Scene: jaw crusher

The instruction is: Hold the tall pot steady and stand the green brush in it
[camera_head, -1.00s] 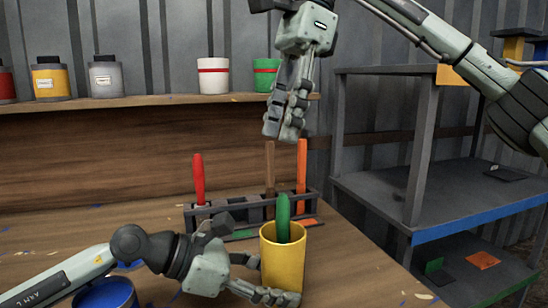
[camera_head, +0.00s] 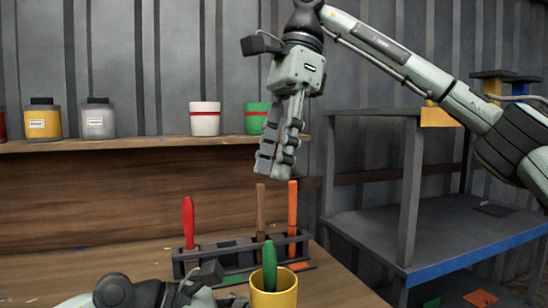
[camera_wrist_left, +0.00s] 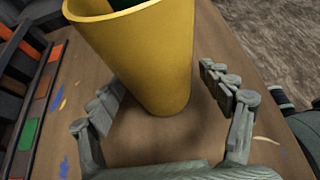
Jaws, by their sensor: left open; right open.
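The yellow tall pot (camera_head: 276,295) stands on the workbench at the bottom of the head view. The green brush (camera_head: 269,266) stands in it with its handle up, leaning slightly. In the left wrist view the pot (camera_wrist_left: 160,60) is between the spread fingers of my left gripper (camera_wrist_left: 170,105), with a gap on at least the right side. In the head view my left gripper is mostly cut off at the bottom edge. My right gripper (camera_head: 277,172) is empty, pointing down, raised well above and behind the pot.
A dark rack (camera_head: 220,262) behind the pot holds a red brush (camera_head: 188,222), a brown one (camera_head: 261,210) and an orange one (camera_head: 292,210). A wall shelf (camera_head: 130,144) carries several jars and cups. A grey shelf unit (camera_head: 440,225) stands at the right.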

